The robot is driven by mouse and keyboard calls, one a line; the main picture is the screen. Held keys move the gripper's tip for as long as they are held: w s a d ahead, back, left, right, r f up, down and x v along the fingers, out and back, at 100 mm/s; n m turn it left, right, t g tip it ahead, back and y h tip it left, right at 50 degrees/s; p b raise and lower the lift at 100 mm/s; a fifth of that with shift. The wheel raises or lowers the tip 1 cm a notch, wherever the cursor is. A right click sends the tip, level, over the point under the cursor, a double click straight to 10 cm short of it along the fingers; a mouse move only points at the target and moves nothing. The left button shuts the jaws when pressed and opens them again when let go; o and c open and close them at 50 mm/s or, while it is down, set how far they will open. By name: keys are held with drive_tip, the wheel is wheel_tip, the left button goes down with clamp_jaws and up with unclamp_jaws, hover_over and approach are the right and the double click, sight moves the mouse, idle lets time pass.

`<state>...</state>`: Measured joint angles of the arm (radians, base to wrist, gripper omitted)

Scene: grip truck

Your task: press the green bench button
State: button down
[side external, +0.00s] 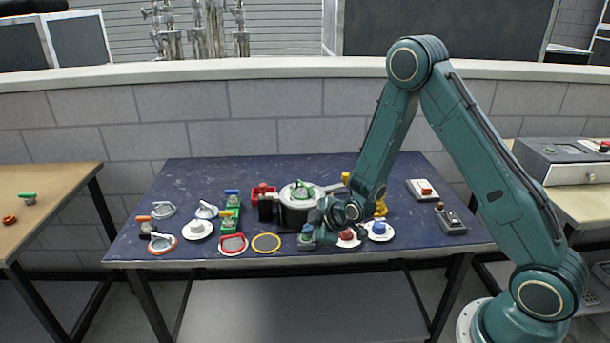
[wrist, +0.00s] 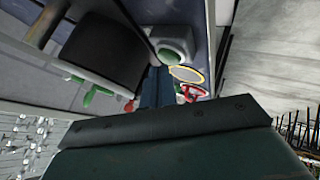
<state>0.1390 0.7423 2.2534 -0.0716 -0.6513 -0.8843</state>
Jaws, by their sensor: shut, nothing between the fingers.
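The bench button is a small grey box (side external: 307,242) at the front middle of the dark blue table, with a cap that looks blue-green in the side view. My gripper (side external: 318,222) is low over the table, just above and beside this box. In the wrist view its shut, empty fingers (wrist: 158,72) end close to the near edge of the box. I cannot tell whether they touch it.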

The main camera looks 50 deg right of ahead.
sight(310, 238)
drive_tip(key=shift+f, duration=0.5)
idle(0.8)
drive_tip(key=shift+r, duration=0.55)
drive_tip(key=shift+r, duration=2.9)
